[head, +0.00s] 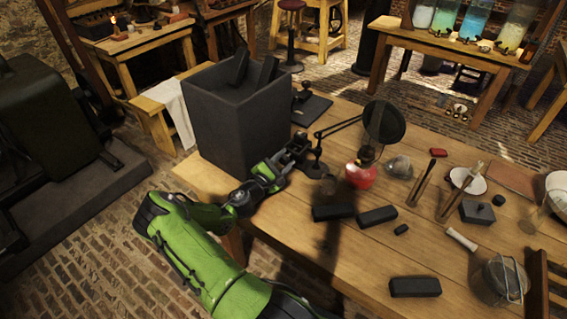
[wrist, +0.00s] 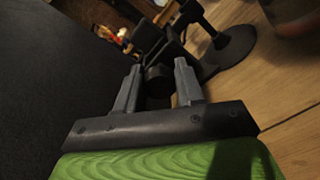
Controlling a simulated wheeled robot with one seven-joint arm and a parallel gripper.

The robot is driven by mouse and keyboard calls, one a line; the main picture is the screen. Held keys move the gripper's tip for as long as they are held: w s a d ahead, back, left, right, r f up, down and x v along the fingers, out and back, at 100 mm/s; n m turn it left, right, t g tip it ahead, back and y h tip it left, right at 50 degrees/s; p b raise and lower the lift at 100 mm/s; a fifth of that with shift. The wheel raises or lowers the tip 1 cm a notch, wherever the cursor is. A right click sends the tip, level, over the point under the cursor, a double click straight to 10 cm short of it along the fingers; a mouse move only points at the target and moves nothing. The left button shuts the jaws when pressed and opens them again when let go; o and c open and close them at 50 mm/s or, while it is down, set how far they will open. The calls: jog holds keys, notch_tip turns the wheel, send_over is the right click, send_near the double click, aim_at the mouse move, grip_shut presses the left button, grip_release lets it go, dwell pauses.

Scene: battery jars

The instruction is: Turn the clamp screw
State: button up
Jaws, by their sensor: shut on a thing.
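My gripper (head: 297,146) reaches over the table's left part, close beside the dark grey bin. In the wrist view my gripper (wrist: 159,70) has its two grey fingers shut on a small dark round knob, the clamp screw (wrist: 158,83). The knob sits between the fingers, below dark clamp parts. Its turn angle cannot be told. A black stand with a round base (wrist: 232,45) is just beyond, to the right. In the head view this stand carries a jointed arm with a round dark lens (head: 384,122). The screw is hidden there by my gripper.
The tall grey bin (head: 232,128) stands close on my gripper's left. A red object (head: 360,175) and black blocks (head: 333,212) lie right of my gripper on the wooden table (head: 345,255). Tools and a jar (head: 502,280) are farther right. The table's front middle is mostly bare.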

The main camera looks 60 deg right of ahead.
jog(key=shift+m+b, duration=0.4)
jog(key=shift+m, duration=0.6)
jog(key=o, duration=1)
jog(key=a, duration=0.5)
jog(key=w+a+p, duration=0.1)
jog(key=a, duration=0.4)
jog(key=w+a, duration=0.1)
jog(key=a, duration=0.4)
jog(key=shift+w+a, duration=0.2)
jog(key=shift+a, duration=0.1)
